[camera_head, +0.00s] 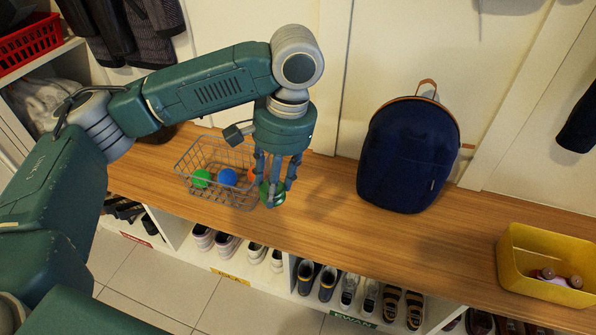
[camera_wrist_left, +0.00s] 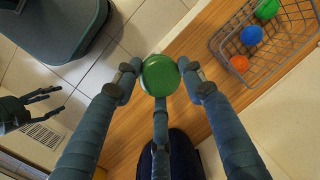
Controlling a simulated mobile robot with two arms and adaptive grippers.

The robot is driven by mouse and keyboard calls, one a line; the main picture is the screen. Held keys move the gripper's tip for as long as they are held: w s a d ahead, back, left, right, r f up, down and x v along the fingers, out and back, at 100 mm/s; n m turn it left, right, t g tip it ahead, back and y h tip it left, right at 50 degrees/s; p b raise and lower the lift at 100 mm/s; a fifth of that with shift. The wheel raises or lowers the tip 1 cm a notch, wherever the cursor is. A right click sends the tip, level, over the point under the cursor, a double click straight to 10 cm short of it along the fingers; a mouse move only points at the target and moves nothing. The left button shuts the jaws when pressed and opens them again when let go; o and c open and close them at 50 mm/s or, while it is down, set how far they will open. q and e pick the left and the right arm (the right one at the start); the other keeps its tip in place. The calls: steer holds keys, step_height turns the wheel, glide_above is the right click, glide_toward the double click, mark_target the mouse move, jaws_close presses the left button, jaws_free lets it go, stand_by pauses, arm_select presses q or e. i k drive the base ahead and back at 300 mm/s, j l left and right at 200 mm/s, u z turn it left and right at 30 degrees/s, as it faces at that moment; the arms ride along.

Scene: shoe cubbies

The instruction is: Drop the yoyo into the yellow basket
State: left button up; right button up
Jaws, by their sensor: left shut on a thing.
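The green yoyo (camera_head: 272,195) is round and is held between the fingers of my left gripper (camera_head: 273,187), over the wooden bench top beside the wire basket. The left wrist view also shows the yoyo (camera_wrist_left: 160,75), with the fingers closed around it. The yellow basket (camera_head: 535,287) stands at the far right of the bench, well apart from the yoyo. A pinkish thing with wooden-looking ends (camera_head: 548,274) lies in it. My right gripper (camera_wrist_left: 42,103) shows at the left of the wrist view, empty with its fingers apart.
A wire basket (camera_head: 190,160) with green, blue and orange balls stands just left of my left gripper. A navy backpack (camera_head: 408,158) stands on the bench (camera_head: 325,200) between the gripper and the yellow basket. Bare bench runs in front of it. Shoes fill cubbies below.

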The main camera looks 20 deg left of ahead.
mark_target(523, 258)
steer(key=z, duration=1.35)
steer(key=i+l+z, duration=0.2)
steer(key=i+l, duration=0.2)
steer(key=i+l+z, duration=0.15)
steer(key=i+l, duration=0.15)
steer(key=i, duration=0.3)
